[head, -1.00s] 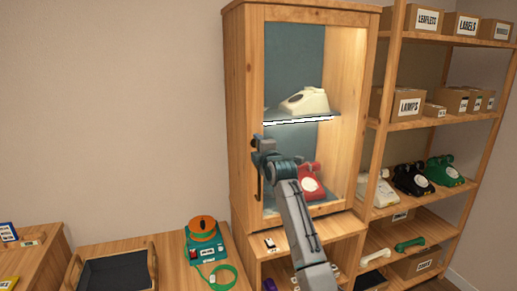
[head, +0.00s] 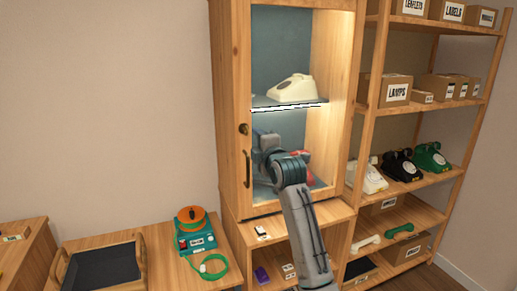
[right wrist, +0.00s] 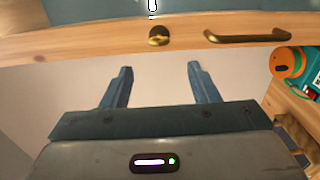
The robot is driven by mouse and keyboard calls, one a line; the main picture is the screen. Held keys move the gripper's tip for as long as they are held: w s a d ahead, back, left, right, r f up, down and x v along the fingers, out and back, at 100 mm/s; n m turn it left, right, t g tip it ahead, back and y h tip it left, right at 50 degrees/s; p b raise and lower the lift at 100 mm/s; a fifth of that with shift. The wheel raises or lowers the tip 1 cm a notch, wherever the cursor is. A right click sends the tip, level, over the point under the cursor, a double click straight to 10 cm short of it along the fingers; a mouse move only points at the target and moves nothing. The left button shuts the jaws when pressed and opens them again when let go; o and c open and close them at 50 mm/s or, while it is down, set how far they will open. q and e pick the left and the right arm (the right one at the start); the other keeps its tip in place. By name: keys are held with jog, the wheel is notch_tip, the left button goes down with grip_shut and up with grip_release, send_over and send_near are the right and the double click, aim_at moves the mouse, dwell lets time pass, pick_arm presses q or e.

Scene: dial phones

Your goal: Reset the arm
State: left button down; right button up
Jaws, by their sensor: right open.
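My right gripper (head: 262,140) is in front of the wooden display cabinet (head: 229,80), just right of its door handle (head: 247,168) and round knob (head: 243,129). In the right wrist view the two fingers (right wrist: 159,68) are apart with nothing between them. The knob (right wrist: 158,35) and handle (right wrist: 248,36) lie beyond the fingertips, clear of them. My right arm covers part of the red phone (head: 304,154) on the lower level. A cream phone (head: 292,88) sits on the lit shelf above. My left gripper is out of view.
An open shelf rack with boxes (head: 397,90) and several phones, including a black one (head: 402,165) and a green one (head: 430,157), stands to the right. A low table holds a dark tray (head: 103,266) and a teal device (head: 195,237). The wall at left is bare.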

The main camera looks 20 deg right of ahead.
jog(key=shift+s, duration=0.25)
